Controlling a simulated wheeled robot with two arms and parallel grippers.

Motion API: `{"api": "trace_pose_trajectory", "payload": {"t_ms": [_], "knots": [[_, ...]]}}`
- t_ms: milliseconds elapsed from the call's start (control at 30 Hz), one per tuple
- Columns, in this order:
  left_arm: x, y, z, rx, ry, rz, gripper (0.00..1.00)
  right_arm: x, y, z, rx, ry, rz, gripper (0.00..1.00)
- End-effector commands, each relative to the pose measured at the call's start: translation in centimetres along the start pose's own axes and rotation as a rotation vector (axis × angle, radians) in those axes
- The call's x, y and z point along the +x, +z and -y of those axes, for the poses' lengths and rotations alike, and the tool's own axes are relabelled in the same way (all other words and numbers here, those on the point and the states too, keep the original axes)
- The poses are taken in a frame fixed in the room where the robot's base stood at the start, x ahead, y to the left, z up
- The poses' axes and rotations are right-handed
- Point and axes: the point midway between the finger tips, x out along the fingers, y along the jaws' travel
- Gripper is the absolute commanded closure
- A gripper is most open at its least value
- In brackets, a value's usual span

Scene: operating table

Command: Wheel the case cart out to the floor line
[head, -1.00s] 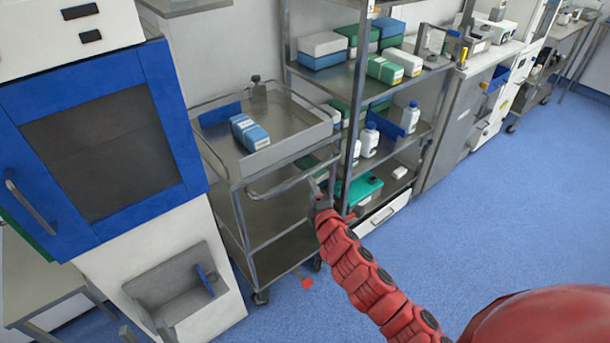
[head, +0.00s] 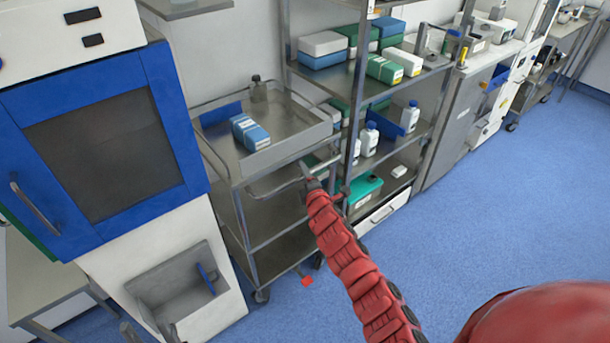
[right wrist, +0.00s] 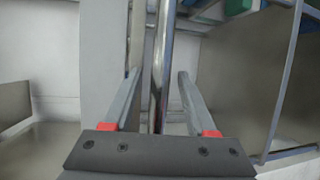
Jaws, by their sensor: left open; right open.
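The case cart (head: 285,152), a steel trolley with a railed top tray, stands against the wall. Its push handle (head: 262,194) runs along its near right side. My right gripper (head: 310,176) is at the right part of this handle. In the right wrist view my right gripper (right wrist: 157,95) is open, with a shiny bar (right wrist: 162,65), which looks like the handle, running between its fingers; contact cannot be told. My left gripper (head: 148,331) is open at the bottom left edge, away from the cart. No floor line is clearly seen.
A blue box (head: 250,132) lies on the cart's tray. A steel shelf rack (head: 408,78) stands close at its right, a blue-framed cabinet (head: 150,215) at its left. A small red piece (head: 307,281) shows near a caster. Blue floor (head: 480,230) is open at right.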

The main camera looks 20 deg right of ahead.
Motion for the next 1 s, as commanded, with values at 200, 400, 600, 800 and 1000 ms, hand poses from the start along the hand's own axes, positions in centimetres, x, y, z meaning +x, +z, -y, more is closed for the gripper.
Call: {"api": "trace_pose_trajectory", "payload": {"t_ms": [200, 400, 600, 800, 1000], "knots": [[0.00, -0.01, 0.00, 0.000, 0.000, 0.000, 0.50, -0.01, 0.02, -0.01, 0.000, 0.000, 0.000, 0.63], [0.00, 0.00, 0.00, 0.000, 0.000, 0.000, 0.50, -0.01, 0.03, -0.01, 0.000, 0.000, 0.001, 0.99], [0.00, 0.00, 0.00, 0.000, 0.000, 0.000, 0.50, -0.01, 0.04, -0.02, 0.000, 0.000, 0.001, 1.00], [0.00, 0.00, 0.00, 0.000, 0.000, 0.000, 0.50, -0.01, 0.05, -0.01, 0.000, 0.000, 0.001, 1.00], [0.00, 0.00, 0.00, 0.000, 0.000, 0.000, 0.50, -0.01, 0.06, -0.01, 0.000, 0.000, 0.001, 1.00]]}}
